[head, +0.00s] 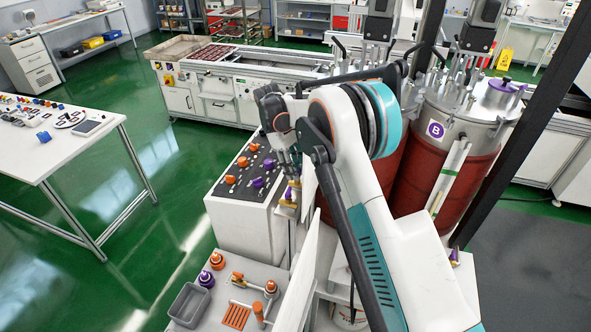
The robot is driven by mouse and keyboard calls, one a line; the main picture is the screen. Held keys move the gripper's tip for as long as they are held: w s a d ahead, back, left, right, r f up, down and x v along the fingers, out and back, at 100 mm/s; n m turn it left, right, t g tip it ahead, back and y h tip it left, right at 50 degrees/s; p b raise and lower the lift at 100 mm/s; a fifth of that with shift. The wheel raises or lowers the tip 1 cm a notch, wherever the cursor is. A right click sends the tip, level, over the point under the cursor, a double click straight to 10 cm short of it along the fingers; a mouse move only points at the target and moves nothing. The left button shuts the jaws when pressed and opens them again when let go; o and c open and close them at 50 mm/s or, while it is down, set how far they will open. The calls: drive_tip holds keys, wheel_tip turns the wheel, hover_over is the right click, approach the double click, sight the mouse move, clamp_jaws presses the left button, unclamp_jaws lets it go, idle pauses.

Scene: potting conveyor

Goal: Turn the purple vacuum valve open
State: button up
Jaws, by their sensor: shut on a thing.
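My gripper (289,178) points down beside the right edge of the control panel. It is shut on a small purple part, which I take to be the handle of the purple vacuum valve (290,194). The valve has a brass-coloured body below the fingers. The fingers and my arm hide much of it, so I cannot tell the handle's angle. Another small purple and brass piece (455,256) shows low on the right, below the tank marked B (437,129).
The white control panel (243,217) carries orange and purple knobs. Below it, a bench holds a grey bin (189,304), orange and purple fittings and a slotted orange piece (236,317). A red-jacketed tank stands right of my arm.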

drive_tip(key=o, duration=1.1)
drive_tip(key=shift+c, duration=0.2)
drive_tip(key=v, duration=1.2)
drive_tip(key=shift+c, duration=0.5)
